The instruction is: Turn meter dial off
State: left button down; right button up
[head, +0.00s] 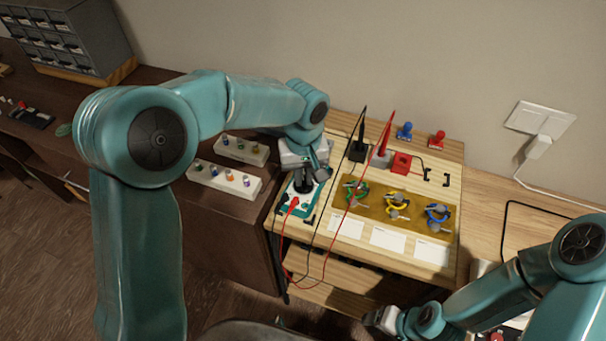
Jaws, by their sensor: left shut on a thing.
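The meter (297,204) is a small teal-edged device with a pale face lying at the left edge of the light wooden board. My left gripper (305,186) reaches down over its upper part and is shut on the meter's dial, which the fingers hide. The dial's setting cannot be seen. A red plug (294,203) sits on the lower part of the meter, and red and black leads run from it. My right gripper (380,320) is low at the front right, away from the meter; its fingertips are too small to judge.
Black and red probes (386,135) stand upright in holders behind the meter. Their leads loop across the board. A brass-coloured tray (419,225) holds green, yellow and blue ringed parts. White blocks with small knobs (224,179) stand on the dark bench to the left.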

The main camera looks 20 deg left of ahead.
aim_at(304, 180)
pick_arm(q)
jog(key=m, duration=0.5)
jog(key=shift+d, duration=0.1)
jog(key=shift+m, duration=0.3)
dwell(0.4)
jog(key=c, duration=1.1)
grip_release()
jog(key=shift+c, duration=0.2)
notch_tip(304, 180, up, 16)
jog(key=shift+r, duration=0.2)
